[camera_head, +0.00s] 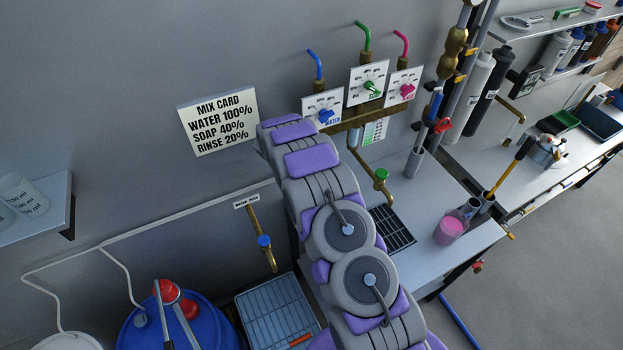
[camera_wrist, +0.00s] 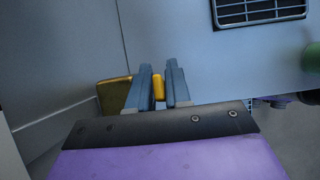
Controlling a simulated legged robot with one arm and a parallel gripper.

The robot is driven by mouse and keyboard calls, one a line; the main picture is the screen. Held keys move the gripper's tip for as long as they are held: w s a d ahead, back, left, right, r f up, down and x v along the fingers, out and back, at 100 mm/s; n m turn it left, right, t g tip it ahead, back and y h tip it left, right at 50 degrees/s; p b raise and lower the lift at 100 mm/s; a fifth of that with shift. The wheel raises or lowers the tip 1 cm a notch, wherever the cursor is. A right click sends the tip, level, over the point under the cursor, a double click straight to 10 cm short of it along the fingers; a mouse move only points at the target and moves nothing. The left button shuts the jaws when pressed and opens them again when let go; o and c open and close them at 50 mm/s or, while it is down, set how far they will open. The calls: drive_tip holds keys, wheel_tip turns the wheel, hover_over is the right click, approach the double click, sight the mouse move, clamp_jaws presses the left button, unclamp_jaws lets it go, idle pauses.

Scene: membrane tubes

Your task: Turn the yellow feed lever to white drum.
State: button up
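In the wrist view, the two blue-grey fingers of my gripper (camera_wrist: 159,84) stand close together. A small yellow piece, which looks like the handle of the yellow feed lever (camera_wrist: 158,88), fills the gap between them with no clear space on either side. A brass block (camera_wrist: 112,96) lies just left of the fingers. In the head view, my arm hides the gripper and the lever. The white drum (camera_head: 68,342) shows only its top at the bottom left. A blue drum (camera_head: 205,332) with a red cap stands to its right.
A grated tray (camera_head: 277,312) lies right of the blue drum, below a brass tap with a blue knob (camera_head: 264,242). The bench (camera_head: 425,190) holds a drain grille (camera_head: 392,229) and a cup of pink liquid (camera_head: 449,230). Three dials and a mix card (camera_head: 218,121) are on the wall.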

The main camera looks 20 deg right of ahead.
drive_tip(key=b+v, duration=0.1)
drive_tip(key=v, duration=1.6)
drive_tip(key=shift+a, duration=0.25)
drive_tip(key=shift+w+f+h+b, duration=0.1)
drive_tip(key=shift+f+h+b, duration=0.2)
drive_tip(key=shift+b, duration=0.15)
drive_tip(key=shift+c, duration=1.3)
wheel_tip(320, 180, down, 3)
drive_tip(key=h+b, duration=0.2)
drive_tip(key=b, duration=0.1)
drive_tip(key=shift+w+a+b, duration=0.1)
drive_tip(key=shift+b, duration=0.25)
clamp_jaws()
drive_tip(key=s+a+f+t+h+b, duration=0.2)
drive_tip(key=a+f+h+b, duration=0.3)
drive_tip(key=a+h+b, duration=0.3)
drive_tip(key=w+d+f+b, duration=0.1)
drive_tip(key=d, duration=0.5)
drive_tip(key=w+d+f+y+b, duration=0.1)
drive_tip(key=d+f, duration=0.1)
drive_tip(key=d, duration=0.4)
drive_tip(key=shift+w+f+b, duration=0.2)
drive_tip(key=shift+f+b, duration=0.05)
drive_tip(key=shift+b, duration=0.05)
